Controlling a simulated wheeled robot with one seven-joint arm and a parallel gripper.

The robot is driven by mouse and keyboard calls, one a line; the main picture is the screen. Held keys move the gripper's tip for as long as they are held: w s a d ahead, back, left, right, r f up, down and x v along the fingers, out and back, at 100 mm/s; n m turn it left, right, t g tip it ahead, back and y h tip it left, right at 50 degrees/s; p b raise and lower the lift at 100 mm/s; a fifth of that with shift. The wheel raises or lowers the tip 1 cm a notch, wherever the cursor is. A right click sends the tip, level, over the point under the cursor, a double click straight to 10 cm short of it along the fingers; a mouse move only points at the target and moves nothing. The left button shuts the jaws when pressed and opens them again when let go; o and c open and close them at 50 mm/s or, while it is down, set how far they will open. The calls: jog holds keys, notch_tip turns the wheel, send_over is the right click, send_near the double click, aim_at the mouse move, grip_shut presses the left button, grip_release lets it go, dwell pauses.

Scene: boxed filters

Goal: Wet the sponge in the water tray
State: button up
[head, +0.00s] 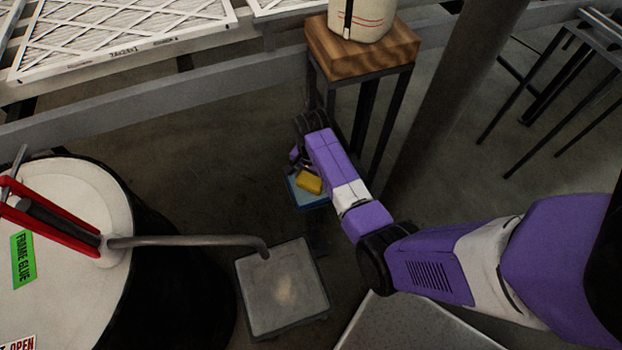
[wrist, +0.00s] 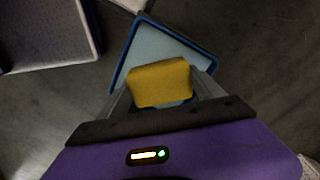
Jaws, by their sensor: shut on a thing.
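The yellow sponge (head: 308,182) is held in my gripper (head: 301,168), and it shows between the two fingers in the wrist view (wrist: 160,83). My gripper (wrist: 160,95) is shut on it. The blue-rimmed water tray (head: 310,203) lies below and behind the sponge in the head view. In the wrist view the tray (wrist: 128,52) spreads beyond the sponge, with a pale blue inside. The sponge covers part of the tray. I cannot tell whether the sponge touches the water.
A grey square tray (head: 290,302) stands under the spout of a drum (head: 75,205) labelled frame glue. A wooden-topped stand (head: 360,55) with a pale container (head: 362,18) is just behind my gripper. A grey post (head: 455,90) rises to the right. Framed filters (head: 120,35) lie at the back left.

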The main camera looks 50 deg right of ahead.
aim_at(311, 179)
jog(key=shift+f, duration=0.55)
dwell(2.2)
notch_tip(311, 179, up, 7)
jog(key=p, duration=0.7)
jog(key=shift+r, duration=0.1)
dwell(1.0)
